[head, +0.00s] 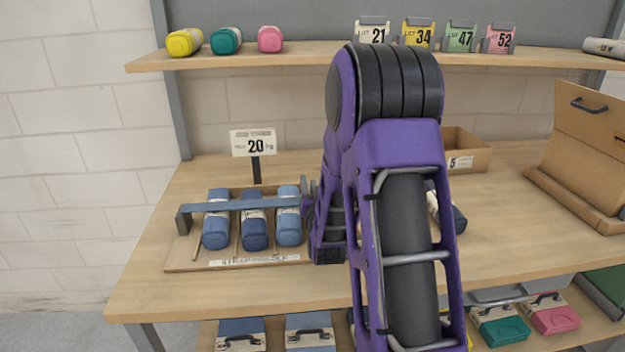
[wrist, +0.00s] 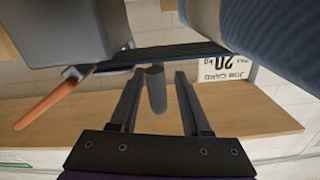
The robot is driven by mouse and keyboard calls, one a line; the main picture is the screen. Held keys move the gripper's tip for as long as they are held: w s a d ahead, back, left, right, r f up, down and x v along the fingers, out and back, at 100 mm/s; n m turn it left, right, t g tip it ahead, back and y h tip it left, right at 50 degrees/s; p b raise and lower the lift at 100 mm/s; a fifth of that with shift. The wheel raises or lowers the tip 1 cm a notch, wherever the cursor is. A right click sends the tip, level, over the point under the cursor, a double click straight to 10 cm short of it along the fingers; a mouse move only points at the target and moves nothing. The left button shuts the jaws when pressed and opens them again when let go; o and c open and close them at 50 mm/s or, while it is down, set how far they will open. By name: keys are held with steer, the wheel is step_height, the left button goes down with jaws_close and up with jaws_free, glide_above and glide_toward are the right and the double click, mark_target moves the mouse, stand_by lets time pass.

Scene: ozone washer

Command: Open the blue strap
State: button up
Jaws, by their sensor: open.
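The blue strap (head: 232,206) runs straight across several blue bottles (head: 254,232) in a tan cradle (head: 285,258) at the table's left. In the wrist view the strap is a dark band (wrist: 180,53) just beyond the fingertips. A dark grey peg (wrist: 156,92) stands by the strap and shows between my fingers; whether it is fixed to the strap I cannot tell. My gripper (wrist: 158,75) is open, one finger on each side of the peg, not closed on it. In the head view it is at the strap's right end, mostly hidden by my arm.
A "20 kg" sign (head: 254,143) stands behind the cradle. A cardboard bin (head: 467,155) and a large brown case (head: 588,150) stand to the right. A shelf (head: 300,58) with bottles and lot cards runs above. The table's front left (head: 190,292) is clear.

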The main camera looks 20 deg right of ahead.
jaws_close()
stand_by(1.4)
